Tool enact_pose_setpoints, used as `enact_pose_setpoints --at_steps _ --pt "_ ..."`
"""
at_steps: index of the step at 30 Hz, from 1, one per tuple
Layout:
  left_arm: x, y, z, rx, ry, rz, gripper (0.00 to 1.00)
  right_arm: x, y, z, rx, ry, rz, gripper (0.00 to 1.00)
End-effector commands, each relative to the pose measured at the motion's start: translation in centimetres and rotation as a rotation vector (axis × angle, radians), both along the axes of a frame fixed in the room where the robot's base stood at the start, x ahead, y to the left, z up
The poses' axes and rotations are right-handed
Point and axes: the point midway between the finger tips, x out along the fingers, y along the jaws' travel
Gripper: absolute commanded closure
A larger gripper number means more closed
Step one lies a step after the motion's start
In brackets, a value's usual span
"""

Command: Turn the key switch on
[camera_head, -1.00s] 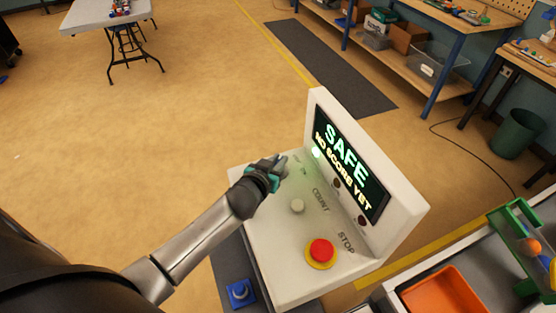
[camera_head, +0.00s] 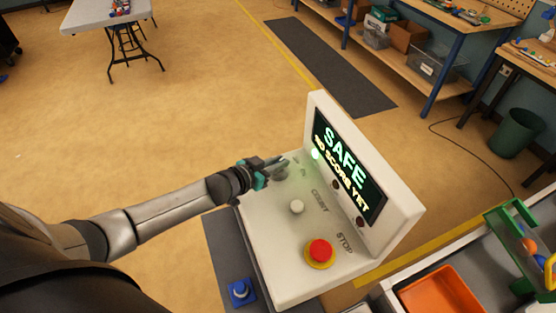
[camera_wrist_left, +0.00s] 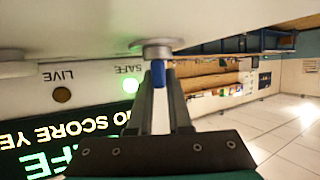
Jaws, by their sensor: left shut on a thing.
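The white console (camera_head: 280,278) stands in the middle of the head view. Its screen (camera_head: 346,170) reads SAFE and NO SCORE YET. In the left wrist view the key switch is a round metal collar (camera_wrist_left: 157,46) with a blue key (camera_wrist_left: 158,68). My left gripper (camera_head: 282,163) is shut on the blue key, with one finger on each side of it in the wrist view (camera_wrist_left: 160,82). In the head view the gripper hides the key. The green lamp (camera_wrist_left: 131,85) by SAFE is lit; the lamp (camera_wrist_left: 62,95) by LIVE is dark. My right gripper is not in view.
A blue button box (camera_head: 241,292) is left of the console. An orange tray (camera_head: 440,292) is at the lower right.

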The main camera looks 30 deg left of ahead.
Motion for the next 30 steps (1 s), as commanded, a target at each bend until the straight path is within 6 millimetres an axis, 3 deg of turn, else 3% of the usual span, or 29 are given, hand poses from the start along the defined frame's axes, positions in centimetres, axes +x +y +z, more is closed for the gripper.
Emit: enact_pose_setpoints --at_steps 17,30 --pt "0.3 0.3 -0.1 0.006 -0.004 -0.392 1.0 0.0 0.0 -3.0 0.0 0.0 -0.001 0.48" --pt "0.3 0.2 -0.5 0.004 -0.002 -0.734 1.0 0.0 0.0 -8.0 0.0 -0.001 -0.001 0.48"
